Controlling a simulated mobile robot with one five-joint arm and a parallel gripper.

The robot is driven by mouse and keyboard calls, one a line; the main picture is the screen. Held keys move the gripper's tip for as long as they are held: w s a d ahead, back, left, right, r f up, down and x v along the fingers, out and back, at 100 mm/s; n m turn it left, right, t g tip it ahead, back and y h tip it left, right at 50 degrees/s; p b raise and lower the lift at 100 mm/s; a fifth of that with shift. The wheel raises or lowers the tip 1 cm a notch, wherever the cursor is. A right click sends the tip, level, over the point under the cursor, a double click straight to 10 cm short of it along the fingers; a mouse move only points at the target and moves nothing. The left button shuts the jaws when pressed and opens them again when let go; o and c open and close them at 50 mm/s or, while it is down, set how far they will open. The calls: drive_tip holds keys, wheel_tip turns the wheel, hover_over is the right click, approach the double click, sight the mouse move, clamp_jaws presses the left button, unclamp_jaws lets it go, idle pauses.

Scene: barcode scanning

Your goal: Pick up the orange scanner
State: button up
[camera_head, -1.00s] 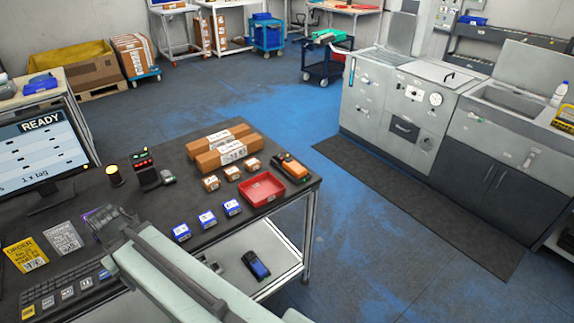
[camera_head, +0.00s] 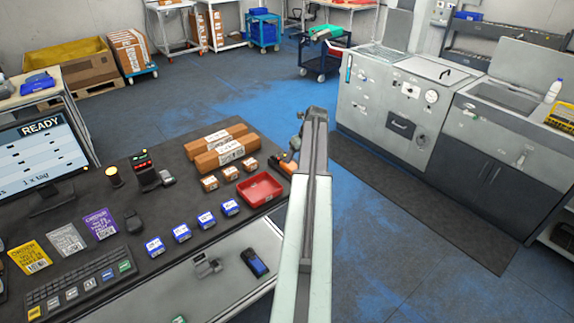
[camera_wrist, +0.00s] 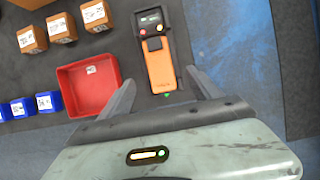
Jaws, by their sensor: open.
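The orange scanner (camera_wrist: 159,64) lies on the dark table top near its right edge, with a black head and an orange handle pointing toward my gripper in the wrist view. In the head view only a bit of the orange scanner (camera_head: 288,166) shows, since my arm covers most of it. My gripper (camera_wrist: 163,92) is open and empty. Its two fingers point toward the scanner, one to each side of the handle's near end. I cannot tell the height of the fingers above the table. In the head view the gripper (camera_head: 300,135) is at the table's right edge.
A red tray (camera_wrist: 92,108) stands just left of the scanner, close to the left finger. Small brown boxes (camera_wrist: 62,28) and blue boxes (camera_wrist: 47,103) lie farther left. Long cardboard boxes (camera_head: 222,162) lie behind. Blue floor is right of the table edge.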

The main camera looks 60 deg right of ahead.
sight(292, 165)
drive_tip(key=b+x, duration=0.2)
drive_tip(key=x, duration=0.1)
drive_tip(key=shift+a+b, duration=0.1)
drive_tip(key=shift+b, duration=0.25)
drive_tip(key=b+x, duration=0.4)
drive_tip(key=x, duration=0.1)
drive_tip(key=shift+w+f+b, duration=0.1)
drive_tip(key=shift+w+b, duration=0.05)
drive_tip(key=shift+b, duration=0.2)
drive_tip(key=shift+r, duration=0.25)
clamp_jaws()
drive_tip(key=shift+r+p, duration=0.1)
drive_tip(key=shift+p, duration=0.2)
wheel_tip(292, 165, up, 3)
drive_tip(key=p, duration=0.3)
drive_tip(key=shift+r, duration=0.25)
drive_tip(key=s+a+p, duration=0.1)
drive_tip(key=s+a, duration=0.3)
drive_tip(key=a, duration=0.2)
drive_tip(key=s+a+r, duration=0.1)
drive_tip(key=s+a, duration=0.3)
drive_tip(key=a, duration=0.3)
drive_tip(key=shift+s+p, duration=0.4)
